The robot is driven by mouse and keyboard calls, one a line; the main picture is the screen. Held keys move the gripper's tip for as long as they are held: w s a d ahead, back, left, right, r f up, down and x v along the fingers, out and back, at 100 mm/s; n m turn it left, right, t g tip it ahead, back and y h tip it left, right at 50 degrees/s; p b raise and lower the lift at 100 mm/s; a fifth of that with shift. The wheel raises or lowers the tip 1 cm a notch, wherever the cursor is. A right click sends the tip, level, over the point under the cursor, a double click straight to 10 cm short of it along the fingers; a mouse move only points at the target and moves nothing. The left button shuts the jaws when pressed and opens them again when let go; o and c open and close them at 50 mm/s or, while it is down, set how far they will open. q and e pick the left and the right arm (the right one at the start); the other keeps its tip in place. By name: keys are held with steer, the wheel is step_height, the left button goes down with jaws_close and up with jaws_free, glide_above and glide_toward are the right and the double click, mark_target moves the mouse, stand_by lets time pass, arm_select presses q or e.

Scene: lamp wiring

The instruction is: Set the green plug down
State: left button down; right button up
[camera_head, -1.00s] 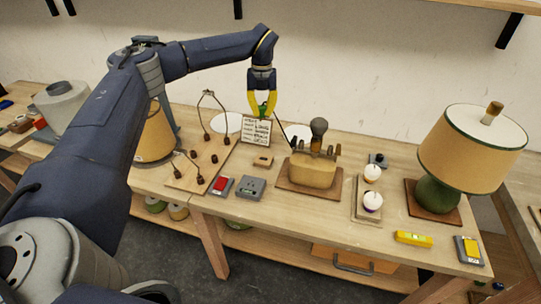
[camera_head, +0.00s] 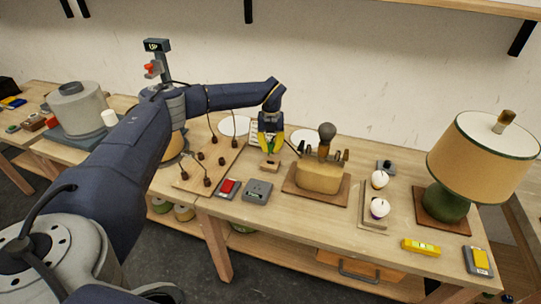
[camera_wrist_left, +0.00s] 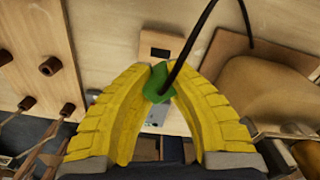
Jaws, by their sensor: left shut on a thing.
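The green plug (camera_wrist_left: 158,84) is between the yellow fingertips of my left gripper (camera_wrist_left: 160,90), which is shut on it. A black cord runs from the plug up and to the right in the wrist view. In the head view my left gripper (camera_head: 270,150) points down over the table, close above a small wooden block (camera_head: 269,163) with a dark slot. The block also shows just beyond the plug in the wrist view (camera_wrist_left: 161,44). Whether plug and block touch, I cannot tell. My right gripper is not in view.
A grey box (camera_head: 257,190) and a red-topped box (camera_head: 228,187) lie in front of the block. A wooden board with dark posts (camera_head: 207,165) is on the left. A bulb stand (camera_head: 318,176) is on the right, and a lamp (camera_head: 482,150) stands beyond.

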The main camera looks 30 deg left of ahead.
mark_target(271, 143)
arm_select(q)
steer(key=shift+f, duration=1.95)
steer(key=shift+f, duration=0.15)
steer(key=c, duration=1.4)
jaws_free()
step_height(271, 143, up, 12)
steer(key=shift+r, duration=0.15)
